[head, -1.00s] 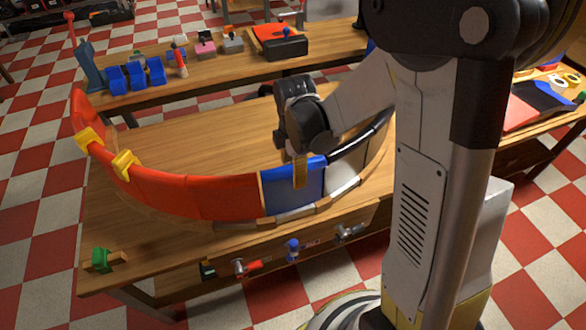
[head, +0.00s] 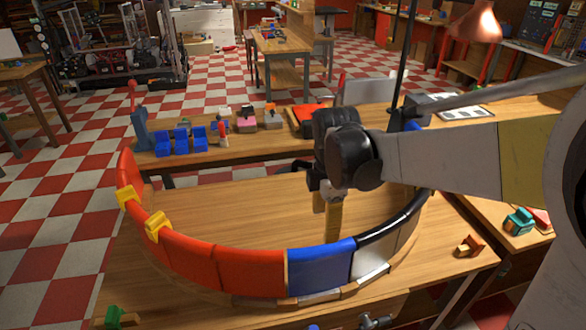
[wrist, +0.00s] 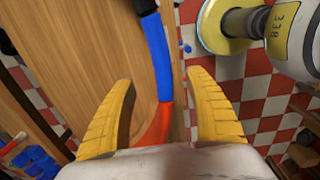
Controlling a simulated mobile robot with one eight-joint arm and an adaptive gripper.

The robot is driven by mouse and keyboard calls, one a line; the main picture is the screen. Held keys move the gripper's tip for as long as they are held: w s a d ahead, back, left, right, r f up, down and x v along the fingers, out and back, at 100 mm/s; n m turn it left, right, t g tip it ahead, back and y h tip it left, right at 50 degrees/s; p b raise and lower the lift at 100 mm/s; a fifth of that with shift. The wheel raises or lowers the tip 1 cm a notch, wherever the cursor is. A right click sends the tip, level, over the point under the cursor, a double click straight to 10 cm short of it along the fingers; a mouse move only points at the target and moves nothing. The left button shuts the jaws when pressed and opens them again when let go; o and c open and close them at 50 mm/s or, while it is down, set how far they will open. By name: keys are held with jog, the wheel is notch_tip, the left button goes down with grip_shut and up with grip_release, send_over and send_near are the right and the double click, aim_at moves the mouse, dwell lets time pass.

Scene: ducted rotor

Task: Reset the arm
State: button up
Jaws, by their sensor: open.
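My gripper (head: 328,212) hangs over the wooden workbench, just behind the curved duct wall, with its yellow fingers pointing down. In the wrist view its two yellow fingers (wrist: 160,115) are spread wide apart with nothing held between them. The duct wall has red panels (head: 190,256), a blue panel (head: 320,265), a pale panel (head: 370,258) and a black rim piece (head: 398,220). In the wrist view the blue strip (wrist: 158,55) and red strip (wrist: 157,125) of the wall lie below and between the fingers.
Two yellow clamps (head: 157,226) grip the wall's left part. Blue holders (head: 181,141) and small tools stand on the back bench (head: 250,145). A green clamp (head: 118,316) is at the front left edge. The bench top (head: 240,205) inside the curve is clear.

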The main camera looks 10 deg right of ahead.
jog(key=s+r+m+t, duration=0.2)
jog(key=s+m, duration=0.4)
jog(key=m, duration=0.3)
jog(key=s+r+m+t, duration=0.3)
jog(key=s+m, duration=0.3)
jog(key=m, duration=0.3)
jog(key=shift+s+t, duration=0.15)
jog(key=shift+t, duration=0.75)
